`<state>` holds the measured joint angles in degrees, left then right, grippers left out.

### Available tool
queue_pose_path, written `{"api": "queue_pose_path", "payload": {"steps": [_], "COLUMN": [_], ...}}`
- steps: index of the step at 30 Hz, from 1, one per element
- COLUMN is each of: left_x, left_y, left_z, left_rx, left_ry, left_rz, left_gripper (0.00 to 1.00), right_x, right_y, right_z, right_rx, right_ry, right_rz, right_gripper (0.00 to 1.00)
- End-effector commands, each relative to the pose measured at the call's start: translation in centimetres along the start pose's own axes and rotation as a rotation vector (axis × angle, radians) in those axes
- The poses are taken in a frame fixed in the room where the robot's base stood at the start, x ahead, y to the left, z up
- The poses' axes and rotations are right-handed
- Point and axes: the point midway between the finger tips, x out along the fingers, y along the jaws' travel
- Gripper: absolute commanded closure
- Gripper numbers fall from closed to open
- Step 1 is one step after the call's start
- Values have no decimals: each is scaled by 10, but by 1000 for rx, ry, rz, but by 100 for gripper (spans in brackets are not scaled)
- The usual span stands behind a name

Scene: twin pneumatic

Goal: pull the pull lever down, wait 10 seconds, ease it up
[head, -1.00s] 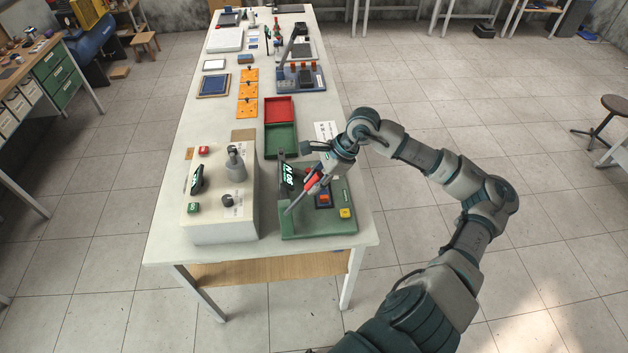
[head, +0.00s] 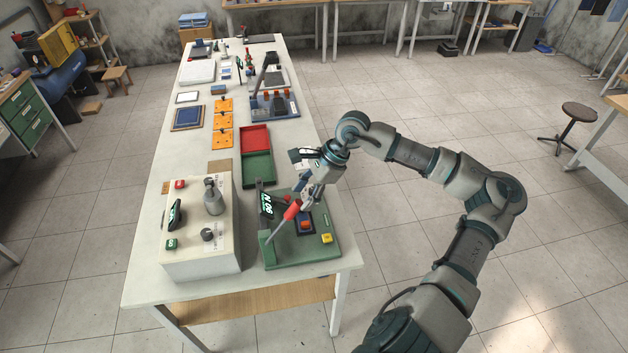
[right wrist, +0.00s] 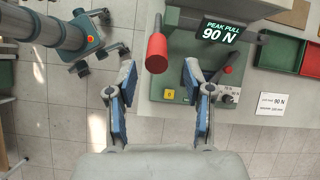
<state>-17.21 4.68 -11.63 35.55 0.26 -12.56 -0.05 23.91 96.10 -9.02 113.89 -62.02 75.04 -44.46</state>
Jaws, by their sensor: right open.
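The pull lever is a grey rod with a red handle (head: 292,210), tilted up from the green base (head: 300,258) near the table's front right corner. In the right wrist view the red handle (right wrist: 156,52) lies ahead of the gap between the two blue-padded fingers, with space on both sides. My right gripper (head: 305,198) is open and empty, close behind the handle's upper end. The display (right wrist: 222,32) reads "PEAK PULL 90 N". My left gripper is not in view.
A beige box (head: 200,250) with a grey knob and buttons stands left of the green base. A red tray (head: 255,138) and green tray (head: 258,168) lie behind it. A yellow button (head: 326,238) and a red button (head: 305,225) sit on the base.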

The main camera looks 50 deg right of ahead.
Motion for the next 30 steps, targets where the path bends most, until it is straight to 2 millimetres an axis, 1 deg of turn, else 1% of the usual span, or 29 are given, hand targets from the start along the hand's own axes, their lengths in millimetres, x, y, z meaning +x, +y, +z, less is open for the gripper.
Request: {"api": "queue_pose_path", "payload": {"steps": [1, 4, 6, 10, 14, 30], "left_x": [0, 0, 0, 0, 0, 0], "left_y": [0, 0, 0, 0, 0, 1], "left_z": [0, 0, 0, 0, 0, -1], "left_rx": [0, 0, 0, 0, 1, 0], "left_ry": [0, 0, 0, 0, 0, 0], "left_rz": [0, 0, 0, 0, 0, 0], "left_gripper": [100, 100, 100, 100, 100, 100], "right_x": [-13, -32, -42, -53, -56, -56], "right_y": [-2, -1, -1, -1, -1, -1], "right_z": [0, 0, 0, 0, 0, 0], "right_rx": [1, 2, 0, 0, 0, 0], "right_ry": [2, 0, 0, 0, -1, 0], "right_rz": [-6, -3, -1, 1, 2, 3], "right_gripper": [48, 48, 48, 48, 48, 48]}}
